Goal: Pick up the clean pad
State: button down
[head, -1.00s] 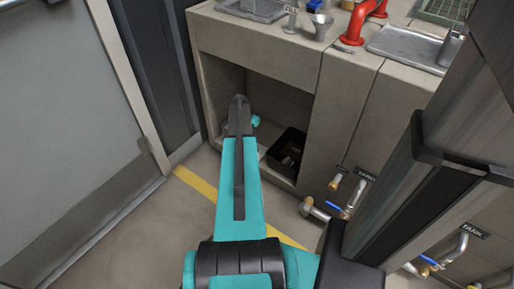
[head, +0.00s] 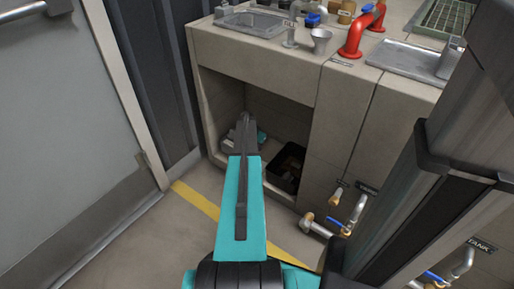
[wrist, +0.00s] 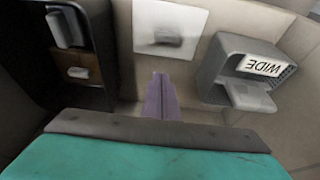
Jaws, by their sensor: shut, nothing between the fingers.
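My gripper (head: 247,119) is shut and empty, reaching into the open recess under the counter; its fingers also show in the wrist view (wrist: 160,92). In the wrist view a small grey pad-like piece (wrist: 165,38) lies on a white square (wrist: 148,18) beyond my fingertips. To the right a grey box (wrist: 235,58) carries a "WIDE" label that reads upside down, with a pale grey block (wrist: 248,97) at its front. I cannot tell which piece is the clean pad. My fingers touch neither piece visibly. My arm hides part of the recess in the head view.
A black bin (head: 275,177) with brown and grey contents stands at the recess's right; it shows at the left in the wrist view (wrist: 88,97). The counter (head: 240,50) overhangs the recess. Pipes with valves (head: 340,215) stick out right. A door (head: 75,120) is left.

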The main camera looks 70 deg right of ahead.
jog(key=b+x, duration=0.2)
jog(key=x, duration=0.5)
jog(key=shift+f, duration=0.1)
jog(key=shift+w+a+b, duration=0.25)
jog(key=shift+a+b, duration=0.25)
jog(key=shift+a, duration=0.45)
jog(key=shift+w+a+b, duration=0.25)
jog(key=shift+a+b, duration=0.25)
jog(key=shift+a, duration=0.45)
jog(key=a, duration=0.1)
jog(key=a+p, duration=0.1)
jog(key=a, duration=0.1)
jog(key=w+a+p, duration=0.1)
jog(key=shift+w+a+r, duration=0.1)
jog(key=shift+a+r, duration=0.15)
jog(key=shift+a, duration=0.05)
jog(key=shift+w+a+f, duration=0.1)
jog(key=shift+w+a, duration=0.1)
jog(key=shift+a, duration=0.45)
jog(key=shift+d, duration=0.15)
